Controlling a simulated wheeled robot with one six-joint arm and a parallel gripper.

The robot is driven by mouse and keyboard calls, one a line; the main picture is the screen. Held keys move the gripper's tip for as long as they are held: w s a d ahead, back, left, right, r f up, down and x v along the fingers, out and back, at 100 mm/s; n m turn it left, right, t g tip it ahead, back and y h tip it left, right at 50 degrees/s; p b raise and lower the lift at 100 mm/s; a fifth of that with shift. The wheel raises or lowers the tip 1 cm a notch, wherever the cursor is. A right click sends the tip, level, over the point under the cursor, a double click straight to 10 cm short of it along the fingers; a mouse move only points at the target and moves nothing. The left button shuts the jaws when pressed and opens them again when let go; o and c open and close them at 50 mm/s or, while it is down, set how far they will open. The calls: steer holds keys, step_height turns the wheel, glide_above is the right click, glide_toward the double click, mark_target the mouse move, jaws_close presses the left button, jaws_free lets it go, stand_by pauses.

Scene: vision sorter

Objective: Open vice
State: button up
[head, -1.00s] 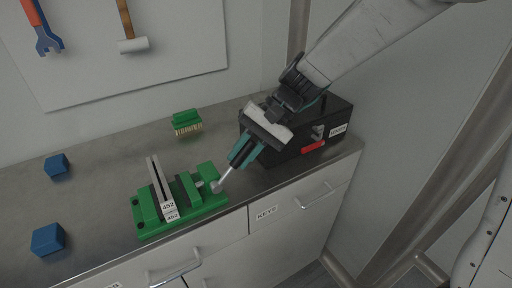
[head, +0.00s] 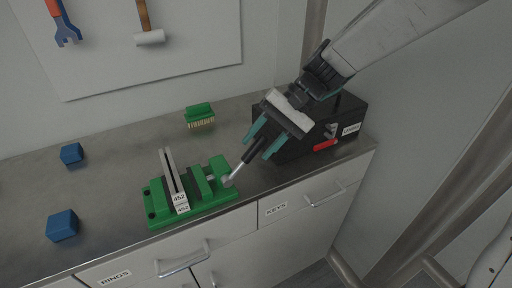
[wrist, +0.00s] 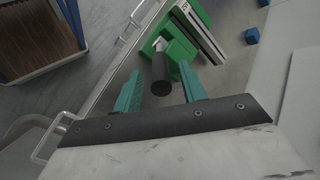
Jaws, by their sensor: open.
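The green vice (head: 198,205) stands on the metal bench top near its front edge, with pale jaw plates marked 452. Its handle, a metal rod with a black grip (head: 253,151), slants up to the right from the vice. My gripper (head: 259,147) is open, with its teal fingers apart on either side of the black grip. In the wrist view, the black grip (wrist: 161,80) lies between the open fingers of my gripper (wrist: 160,70), with gaps on both sides. The vice (wrist: 180,50) lies beyond it.
A black box (head: 345,115) with a red part stands right of the vice, behind my gripper. A green brush (head: 200,113) lies behind the vice. Two blue blocks (head: 62,225) (head: 72,153) lie to the left. Drawers (head: 316,198) with handles are below.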

steer(key=v, duration=0.5)
steer(key=shift+d+r, duration=0.1)
steer(key=shift+d, duration=0.05)
steer(key=shift+d, duration=0.1)
steer(key=s+d+r+t+h, duration=0.1)
steer(key=s+d+h, duration=0.3)
steer(key=s+d, duration=0.6)
steer(key=s+d+r+n+t+h, duration=0.1)
steer(key=s+d+t+h, duration=0.3)
steer(key=s+d, duration=0.6)
steer(key=shift+d+r, duration=0.3)
steer(key=shift+d, duration=0.7)
